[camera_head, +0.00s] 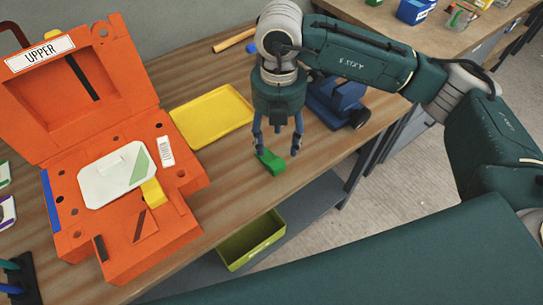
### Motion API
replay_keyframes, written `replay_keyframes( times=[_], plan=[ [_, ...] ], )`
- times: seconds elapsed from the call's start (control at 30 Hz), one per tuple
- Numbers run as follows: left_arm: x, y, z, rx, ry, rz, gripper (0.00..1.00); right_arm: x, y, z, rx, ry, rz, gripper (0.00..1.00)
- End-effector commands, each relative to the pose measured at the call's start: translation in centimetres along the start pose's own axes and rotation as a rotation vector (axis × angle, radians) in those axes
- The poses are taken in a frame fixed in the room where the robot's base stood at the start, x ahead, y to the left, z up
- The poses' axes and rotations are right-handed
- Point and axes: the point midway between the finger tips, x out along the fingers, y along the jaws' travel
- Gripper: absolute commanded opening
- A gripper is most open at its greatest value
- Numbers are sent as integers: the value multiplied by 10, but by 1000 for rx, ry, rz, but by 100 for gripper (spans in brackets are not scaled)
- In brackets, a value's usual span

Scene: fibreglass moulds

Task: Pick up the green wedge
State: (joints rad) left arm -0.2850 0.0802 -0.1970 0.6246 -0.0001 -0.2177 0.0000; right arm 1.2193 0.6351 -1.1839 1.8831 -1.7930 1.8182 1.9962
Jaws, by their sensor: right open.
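The green wedge (271,162) lies on the wooden bench, to the right of the orange mould. My right gripper (276,151) points down over it from above, with its fingers apart. The left finger comes down close beside the wedge's left end, and the right finger is off to its right. I cannot tell whether a finger touches it. The wedge is in plain view below the fingers. My left gripper does not show.
The open orange mould (185,190), with its lid marked UPPER, fills the left. A yellow tray (215,115) lies behind the wedge. A blue vise (338,100) stands behind my right gripper. A green bin (252,240) sits below the bench's front edge.

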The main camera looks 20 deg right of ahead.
Motion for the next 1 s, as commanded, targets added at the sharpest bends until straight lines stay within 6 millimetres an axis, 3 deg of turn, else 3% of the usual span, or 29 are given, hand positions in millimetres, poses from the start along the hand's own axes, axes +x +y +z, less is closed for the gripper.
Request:
replay_keyframes(
  times=[0.03, 0.1, 0.2, 0.27, 0.5, 0.57, 0.87, 1.0],
  plan=[
    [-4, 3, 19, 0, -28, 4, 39, 7, -1, 0, 1, 3, -3, 56],
    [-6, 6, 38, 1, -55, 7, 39, 14, 0, 0, 1, 2, 0, 56],
    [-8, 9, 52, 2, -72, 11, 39, 22, 0, -1, 0, 2, -1, 56],
    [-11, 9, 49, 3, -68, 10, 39, 25, -1, -1, 0, 2, 0, 56],
    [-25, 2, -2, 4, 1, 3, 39, 59, -6, -4, 1, 3, -1, 56],
    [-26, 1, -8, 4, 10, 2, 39, 66, -6, -4, 1, 3, -1, 56],
    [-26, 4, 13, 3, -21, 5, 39, 74, -5, -4, -1, 2, 2, 56],
    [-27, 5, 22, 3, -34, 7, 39, 74, -5, -4, -1, 2, 2, 32]
  ],
)
